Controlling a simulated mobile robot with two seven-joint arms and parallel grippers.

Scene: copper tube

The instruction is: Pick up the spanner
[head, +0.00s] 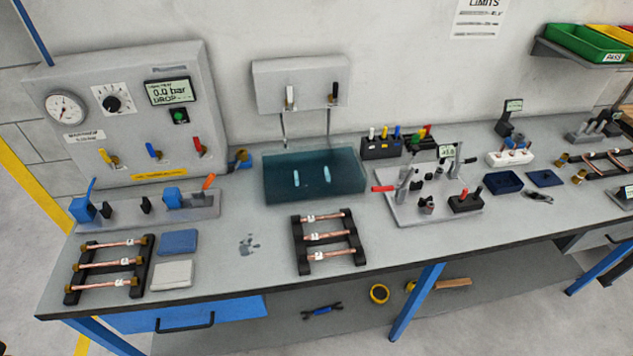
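A dark double-ended spanner (322,311) with a blue middle lies on the grey lower shelf (260,336), beneath the workbench (240,275). It lies nearly level across the picture, tilted slightly up to the right. The whole spanner shows, and nothing touches it. Neither of my grippers is in view.
A blue bench leg (416,302) stands in front. A blue drawer (190,314) hangs at left. Tube racks (329,241) and a water tank (313,176) stand on the bench.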

